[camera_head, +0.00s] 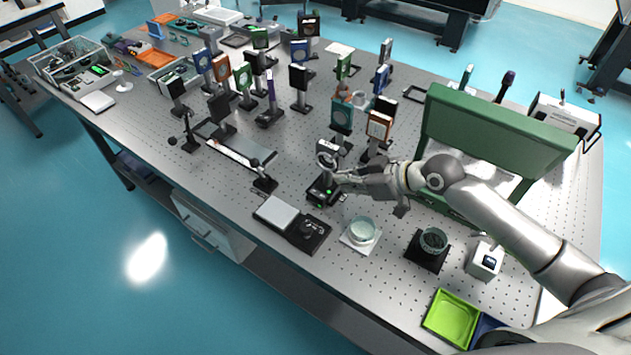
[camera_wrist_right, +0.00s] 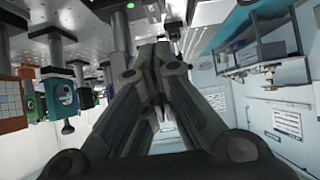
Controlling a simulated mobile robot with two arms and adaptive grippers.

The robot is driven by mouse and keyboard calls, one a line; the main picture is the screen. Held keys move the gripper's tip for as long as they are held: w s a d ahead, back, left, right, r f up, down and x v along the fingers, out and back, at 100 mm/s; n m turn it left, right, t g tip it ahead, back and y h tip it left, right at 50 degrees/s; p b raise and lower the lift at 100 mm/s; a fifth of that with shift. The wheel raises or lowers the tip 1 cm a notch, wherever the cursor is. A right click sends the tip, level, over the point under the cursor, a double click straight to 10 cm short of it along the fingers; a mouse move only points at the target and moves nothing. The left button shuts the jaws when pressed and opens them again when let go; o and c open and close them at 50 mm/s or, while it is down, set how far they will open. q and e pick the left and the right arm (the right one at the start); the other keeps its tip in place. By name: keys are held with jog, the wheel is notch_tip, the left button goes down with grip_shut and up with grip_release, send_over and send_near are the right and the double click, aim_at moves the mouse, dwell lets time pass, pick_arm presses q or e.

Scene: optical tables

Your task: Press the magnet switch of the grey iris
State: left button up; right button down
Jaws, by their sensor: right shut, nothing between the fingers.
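The grey iris (camera_head: 326,159) is a small ring standing upright near the middle of the table in the head view. Below it is a black base (camera_head: 321,192) with small green lights, probably its magnet base. My right gripper (camera_head: 337,178) is shut and empty, with its fingertips close beside the base and just below the ring. I cannot tell whether the fingertips touch it. In the wrist view the shut fingers (camera_wrist_right: 160,112) fill the middle, the picture is upside down, and I cannot make out the switch. My left gripper is not in view.
A glass dish (camera_head: 362,232), a black scale (camera_head: 307,233) and a green tray (camera_head: 451,316) lie in front. Several mounted optics stand behind, including an orange-framed one (camera_head: 378,126). A long rail (camera_head: 235,147) lies left.

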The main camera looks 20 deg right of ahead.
aim_at(317, 193)
jog(key=p+x, duration=0.2)
jog(key=x, duration=0.7)
jog(key=shift+w+a, duration=0.1)
jog(key=shift+w, duration=0.05)
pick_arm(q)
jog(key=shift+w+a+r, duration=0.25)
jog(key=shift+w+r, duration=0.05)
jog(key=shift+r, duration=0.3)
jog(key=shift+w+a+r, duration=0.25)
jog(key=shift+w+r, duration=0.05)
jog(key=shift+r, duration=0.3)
pick_arm(e)
jog(key=shift+w+a+f, duration=0.25)
jog(key=shift+f, duration=0.1)
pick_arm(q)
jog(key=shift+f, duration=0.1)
pick_arm(e)
jog(key=shift+f, duration=0.1)
jog(key=shift+w+a+f+b, duration=0.1)
jog(key=shift+f+b, duration=0.15)
jog(key=shift+b, duration=0.1)
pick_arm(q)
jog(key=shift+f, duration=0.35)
